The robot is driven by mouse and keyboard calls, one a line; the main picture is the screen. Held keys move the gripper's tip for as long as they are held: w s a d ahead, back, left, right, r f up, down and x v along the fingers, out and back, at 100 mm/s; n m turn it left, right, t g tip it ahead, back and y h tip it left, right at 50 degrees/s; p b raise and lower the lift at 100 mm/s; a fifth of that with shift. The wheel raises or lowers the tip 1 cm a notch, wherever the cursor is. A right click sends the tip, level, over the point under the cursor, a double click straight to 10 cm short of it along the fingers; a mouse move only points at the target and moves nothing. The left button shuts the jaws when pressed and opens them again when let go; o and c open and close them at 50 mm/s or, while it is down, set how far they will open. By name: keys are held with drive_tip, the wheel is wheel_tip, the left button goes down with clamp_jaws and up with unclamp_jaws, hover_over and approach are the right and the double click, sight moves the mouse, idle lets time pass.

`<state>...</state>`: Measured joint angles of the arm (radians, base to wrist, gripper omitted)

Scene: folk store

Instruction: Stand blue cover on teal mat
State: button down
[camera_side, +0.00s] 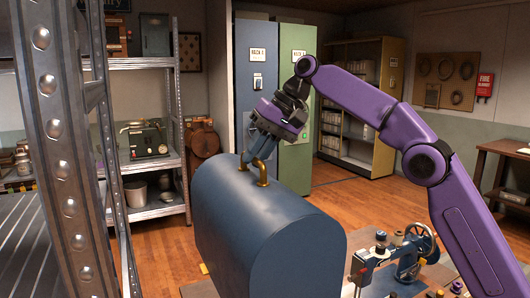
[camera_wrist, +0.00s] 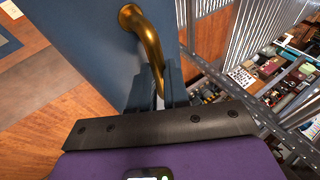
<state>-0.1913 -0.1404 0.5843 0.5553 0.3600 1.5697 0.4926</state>
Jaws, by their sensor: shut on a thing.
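The blue cover (camera_side: 280,225) is a large box with a rounded top and a curved brass handle (camera_side: 262,175). It fills the lower middle of the side view and looks upright. My gripper (camera_side: 250,157) is shut on the brass handle from above. In the wrist view the gripper fingers (camera_wrist: 158,88) close around one end of the handle (camera_wrist: 146,38), with the cover's blue surface (camera_wrist: 85,30) beside them. The cover's underside is out of the frame, so I cannot tell what is beneath it. I cannot see the teal mat in either view.
A blue sewing machine (camera_side: 405,258) stands on a bench at the lower right, close to the cover. A metal shelf post (camera_side: 65,130) stands at the left front. Loaded shelving (camera_side: 150,165) is behind it. Blue and green lockers (camera_side: 297,150) stand at the back.

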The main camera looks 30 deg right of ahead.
drive_tip(key=shift+a+r, duration=0.15)
drive_tip(key=shift+a, duration=0.05)
wheel_tip(320, 180, down, 18)
idle(2.2)
wheel_tip(320, 180, down, 9)
drive_tip(key=shift+f, duration=0.2)
idle(1.1)
drive_tip(key=c, duration=1)
unclamp_jaws()
drive_tip(key=shift+c, duration=0.2)
drive_tip(key=v, duration=1.7)
drive_tip(key=shift+d+r, duration=0.1)
drive_tip(key=shift+r, duration=0.05)
